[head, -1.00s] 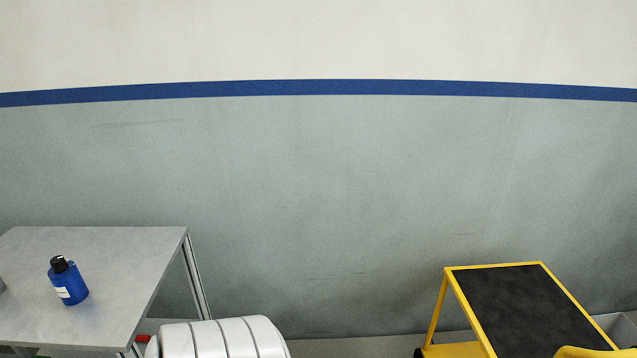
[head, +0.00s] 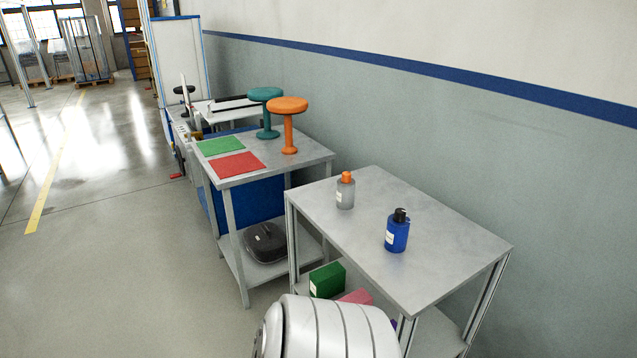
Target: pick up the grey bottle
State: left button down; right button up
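The grey bottle (head: 345,194) has an orange cap and a pale label. It stands upright on the near grey table (head: 440,262), toward that table's far left side. A blue bottle (head: 397,234) with a black cap stands upright on the same table, to the right of the grey one and nearer to me. A white ribbed part of my own body shows at the bottom, in front of the table. Neither of my grippers is in view.
A second table behind to the left holds a green mat (head: 220,145), a red mat (head: 237,164), a teal stool (head: 266,110) and an orange stool (head: 288,122). A black case (head: 266,243) and a green box (head: 327,280) sit on lower shelves. Open floor (head: 110,260) lies left.

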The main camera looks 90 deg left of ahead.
aim_at(345, 192)
jog(key=u, duration=2.6)
jog(key=j+u, duration=0.2)
jog(key=j, duration=0.15)
jog(key=i+j+u, duration=0.15)
jog(key=j, duration=0.15)
jog(key=i+j+u, duration=0.2)
jog(key=j, duration=0.15)
jog(key=k, duration=0.1)
